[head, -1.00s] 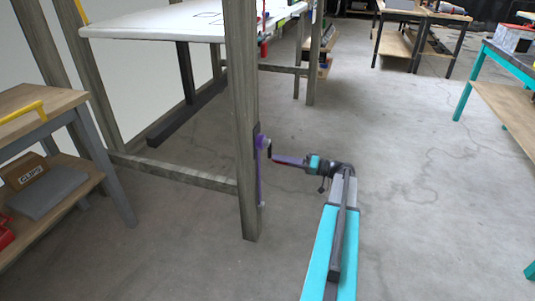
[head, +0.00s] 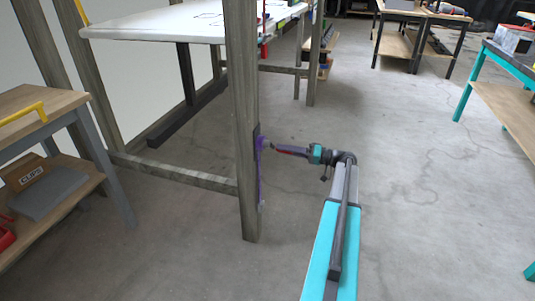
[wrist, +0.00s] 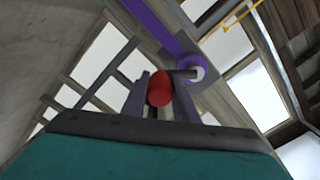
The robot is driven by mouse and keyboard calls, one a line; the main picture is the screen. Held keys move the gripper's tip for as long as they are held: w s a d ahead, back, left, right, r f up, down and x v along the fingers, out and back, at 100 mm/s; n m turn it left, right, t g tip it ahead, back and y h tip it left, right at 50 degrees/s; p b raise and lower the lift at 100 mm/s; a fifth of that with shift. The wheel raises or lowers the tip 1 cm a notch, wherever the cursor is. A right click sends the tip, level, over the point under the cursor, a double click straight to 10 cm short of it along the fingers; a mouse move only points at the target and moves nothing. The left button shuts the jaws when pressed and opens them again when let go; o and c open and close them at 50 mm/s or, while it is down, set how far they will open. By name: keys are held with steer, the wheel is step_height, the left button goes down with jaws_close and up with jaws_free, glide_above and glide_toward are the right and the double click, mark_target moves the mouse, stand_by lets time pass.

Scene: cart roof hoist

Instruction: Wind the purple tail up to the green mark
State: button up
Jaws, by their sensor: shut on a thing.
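A purple drum (head: 262,143) is mounted on the near wooden post (head: 243,100). The purple tail (head: 261,185) hangs as a thin strip down the post below it. In the wrist view the purple tail (wrist: 150,25) runs to the drum (wrist: 195,68), which has a pale hub. My gripper (head: 276,147) reaches the drum from the right. In the wrist view my gripper (wrist: 160,98) is shut on the red crank knob (wrist: 159,90), beside the drum. I cannot make out a green mark on the tail or post.
A large white panel (head: 150,30) hangs within the wooden frame at upper left. A teal-legged table (head: 464,88) stands at right. The concrete floor around my arm is clear.

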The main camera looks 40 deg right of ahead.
steer(key=shift+w+d+r, duration=0.1)
steer(key=shift+d+r, duration=0.1)
steer(key=shift+r, duration=0.25)
steer(key=shift+o, duration=0.2)
steer(key=shift+w+d+r+p, duration=0.2)
steer(key=shift+r+p, duration=0.15)
steer(key=shift+r, duration=0.6)
steer(key=shift+w+d+r+p, duration=0.1)
steer(key=shift+d+r+p, duration=0.15)
steer(key=shift+r, duration=0.7)
steer(key=shift+c, duration=0.2)
steer(key=shift+s+a, duration=0.1)
steer(key=shift+s+a+r+p, duration=0.1)
steer(key=shift+a+r+p, duration=0.15)
steer(key=shift+r, duration=0.35)
steer(key=shift+s+a+r+p, duration=0.1)
steer(key=shift+a+r+p, duration=0.1)
steer(key=shift+r, duration=0.9)
steer(key=shift+s+a+r, duration=0.1)
steer(key=shift+r, duration=0.05)
